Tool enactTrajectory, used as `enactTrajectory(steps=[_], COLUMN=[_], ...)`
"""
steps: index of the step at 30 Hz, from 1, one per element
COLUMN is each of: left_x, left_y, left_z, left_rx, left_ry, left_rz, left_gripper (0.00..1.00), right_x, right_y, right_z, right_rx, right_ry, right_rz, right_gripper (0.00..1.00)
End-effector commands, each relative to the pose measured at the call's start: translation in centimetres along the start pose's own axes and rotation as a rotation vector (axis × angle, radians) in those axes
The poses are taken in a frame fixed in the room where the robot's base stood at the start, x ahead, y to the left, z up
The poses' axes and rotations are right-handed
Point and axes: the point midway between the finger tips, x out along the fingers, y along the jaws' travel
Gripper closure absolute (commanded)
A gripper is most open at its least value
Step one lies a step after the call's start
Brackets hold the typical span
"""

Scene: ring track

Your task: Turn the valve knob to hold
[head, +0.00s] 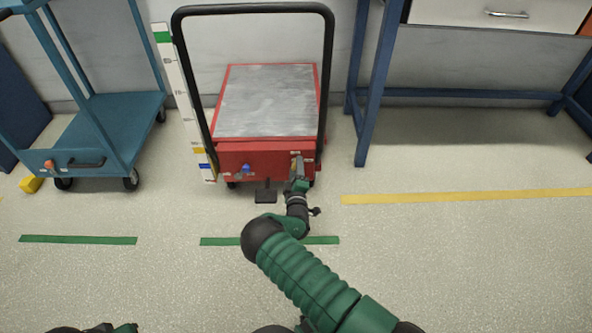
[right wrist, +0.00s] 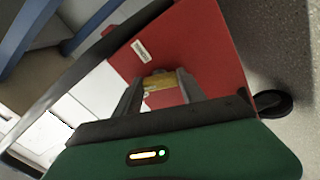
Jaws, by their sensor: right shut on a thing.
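A red lift cart (head: 267,155) with a grey metal top stands on the floor. A yellow valve knob (head: 294,163) is at the right of its front face, partly hidden by my right gripper (head: 298,170). In the right wrist view, the two grey fingers are shut on the yellow knob (right wrist: 160,82), one on each side. A small white label (right wrist: 140,50) is on the red face beside it, too small to read. A blue knob (head: 244,170) sits at the left of the same face. My left gripper's fingers do not show.
A black pedal (head: 265,193) sticks out low at the cart's front. A banded scale post (head: 185,100) stands at its left. A blue trolley (head: 120,110) is at left, a blue-legged bench (head: 368,100) at right. The taped floor in front is mostly clear.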

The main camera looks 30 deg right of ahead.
Motion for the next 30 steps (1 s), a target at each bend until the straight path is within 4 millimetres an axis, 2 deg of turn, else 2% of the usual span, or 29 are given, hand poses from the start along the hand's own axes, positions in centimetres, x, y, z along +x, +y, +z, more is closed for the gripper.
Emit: enactTrajectory(steps=[13, 30], left_x=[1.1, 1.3], left_y=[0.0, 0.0], left_z=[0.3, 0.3], left_rx=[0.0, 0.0], left_ry=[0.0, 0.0], left_rz=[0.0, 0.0], left_gripper=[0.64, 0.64], right_x=[-0.1, -0.1], right_y=[-0.5, -0.5], right_z=[-0.3, -0.5], right_rx=[-0.311, -0.397], right_ry=[0.009, 0.011], right_rz=[-0.006, -0.007], right_gripper=[0.93, 0.93])
